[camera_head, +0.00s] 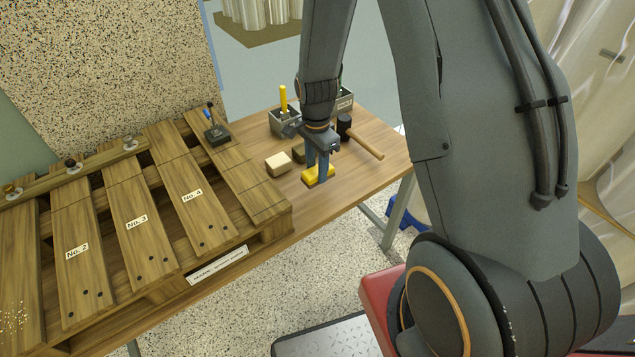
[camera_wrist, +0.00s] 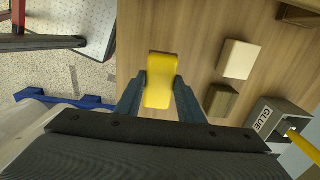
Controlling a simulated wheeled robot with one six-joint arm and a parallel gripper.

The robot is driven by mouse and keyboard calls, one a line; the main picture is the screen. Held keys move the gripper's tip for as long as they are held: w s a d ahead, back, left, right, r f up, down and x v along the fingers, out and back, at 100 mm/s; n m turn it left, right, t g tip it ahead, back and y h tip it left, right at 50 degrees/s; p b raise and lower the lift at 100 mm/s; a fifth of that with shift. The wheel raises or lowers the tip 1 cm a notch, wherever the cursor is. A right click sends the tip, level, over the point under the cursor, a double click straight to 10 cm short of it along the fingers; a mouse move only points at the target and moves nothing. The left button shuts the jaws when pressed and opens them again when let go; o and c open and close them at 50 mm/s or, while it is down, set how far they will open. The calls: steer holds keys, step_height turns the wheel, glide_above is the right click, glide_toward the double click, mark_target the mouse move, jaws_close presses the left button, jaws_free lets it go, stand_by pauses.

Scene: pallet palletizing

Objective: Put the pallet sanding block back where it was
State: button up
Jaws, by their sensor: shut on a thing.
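A yellow block (camera_head: 317,175), which I take to be the sanding block, is between the fingers of my gripper (camera_head: 323,165) over the right part of the wooden table. In the wrist view the yellow block (camera_wrist: 160,80) sits between the two fingertips of my gripper (camera_wrist: 160,90), which touch it on both sides. My gripper is shut on it and points down. The block is at or just above the tabletop; I cannot tell whether it touches. The pallet (camera_head: 265,203) with numbered boards is to the left of it.
A pale block (camera_head: 278,164) and a darker wooden block (camera_head: 298,154) lie close by. A grey glue box (camera_head: 284,123) with a yellow handle stands behind, and it also shows in the wrist view (camera_wrist: 262,122). A black-headed mallet (camera_head: 362,142) lies to the right. Front table surface is clear.

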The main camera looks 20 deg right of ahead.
steer(key=shift+f+p, duration=0.45)
steer(key=shift+f, duration=2.35)
steer(key=shift+f, duration=0.1)
steer(key=o, duration=1.1)
